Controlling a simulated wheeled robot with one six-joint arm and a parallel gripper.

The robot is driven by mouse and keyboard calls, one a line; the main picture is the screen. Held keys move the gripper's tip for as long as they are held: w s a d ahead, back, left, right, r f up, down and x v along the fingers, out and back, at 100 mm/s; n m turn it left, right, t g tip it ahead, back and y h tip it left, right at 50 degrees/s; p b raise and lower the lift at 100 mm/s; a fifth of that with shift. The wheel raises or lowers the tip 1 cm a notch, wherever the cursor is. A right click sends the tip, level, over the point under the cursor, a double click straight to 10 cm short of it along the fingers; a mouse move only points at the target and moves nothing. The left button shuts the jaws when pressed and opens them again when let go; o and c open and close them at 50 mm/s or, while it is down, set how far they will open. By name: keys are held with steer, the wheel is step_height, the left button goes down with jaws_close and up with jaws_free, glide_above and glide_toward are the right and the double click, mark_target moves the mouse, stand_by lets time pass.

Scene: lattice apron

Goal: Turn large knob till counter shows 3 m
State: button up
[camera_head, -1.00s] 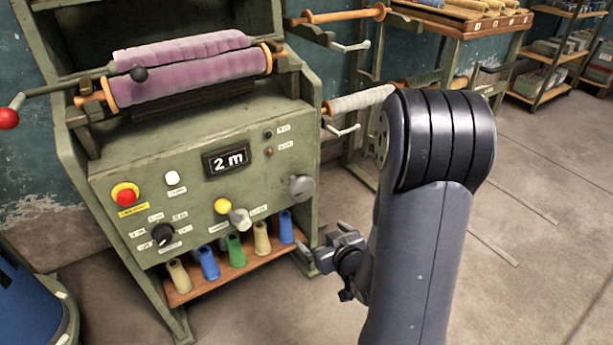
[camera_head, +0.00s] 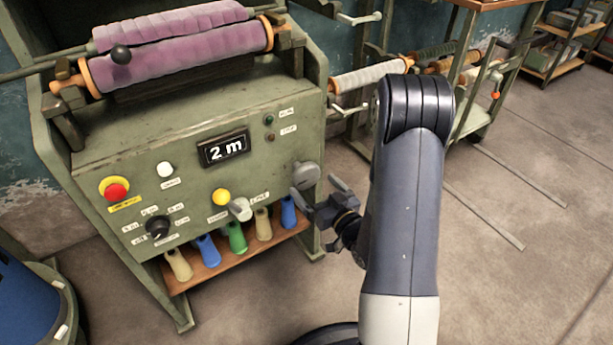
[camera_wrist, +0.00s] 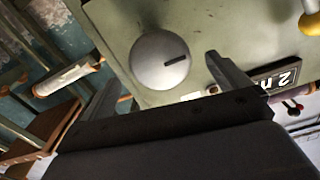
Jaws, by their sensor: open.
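The large grey knob (camera_head: 306,173) sits at the right side of the green machine's front panel (camera_head: 120,165). The counter (camera_head: 224,148) reads "2 m". My gripper (camera_head: 313,191) is open and empty, just below and right of the knob in the head view. In the wrist view the knob (camera_wrist: 161,61) shows as a round disc with a dark slot, beyond the open fingers and roughly between them. The fingers appear apart from the knob. The counter (camera_wrist: 283,77) shows partly behind a finger in the wrist view.
Coloured cones stand on a low wooden shelf (camera_head: 200,276). Purple cloth rolls lie above.

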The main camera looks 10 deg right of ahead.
mark_target(309, 180)
steer(key=x, duration=0.5)
steer(key=c, duration=1)
steer(key=shift+m+b, duration=0.3)
steer(key=shift+b, duration=0.05)
